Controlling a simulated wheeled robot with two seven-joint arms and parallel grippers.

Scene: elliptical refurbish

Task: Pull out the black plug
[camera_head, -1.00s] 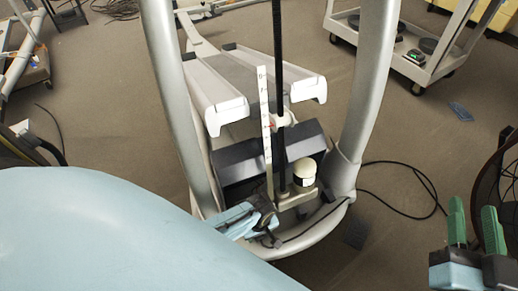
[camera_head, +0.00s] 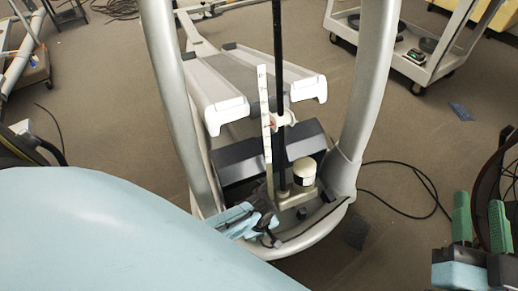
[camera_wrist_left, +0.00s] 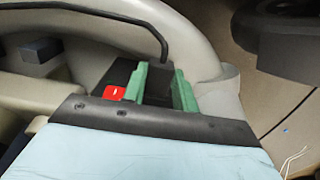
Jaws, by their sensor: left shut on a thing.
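The black plug (camera_wrist_left: 161,82) shows as a dark block between the green fingers of my left gripper (camera_wrist_left: 162,88) in the left wrist view. A black cable (camera_wrist_left: 110,13) curves down to it. My left gripper is shut on the plug, low at the front of the elliptical's base. In the head view my left gripper (camera_head: 266,222) is at the base's front left, where its dark wrist hides most of the plug. A red switch (camera_wrist_left: 114,93) sits beside the left finger. My right gripper (camera_head: 480,222) is open and empty at the lower right, its green fingers apart.
The elliptical's grey uprights (camera_head: 372,90) stand on both sides of the black pole (camera_head: 279,80). A white-capped post (camera_head: 304,171) stands right of my left gripper. A black cable (camera_head: 415,172) lies on the floor at right. A white cart (camera_head: 400,55) stands at the back right.

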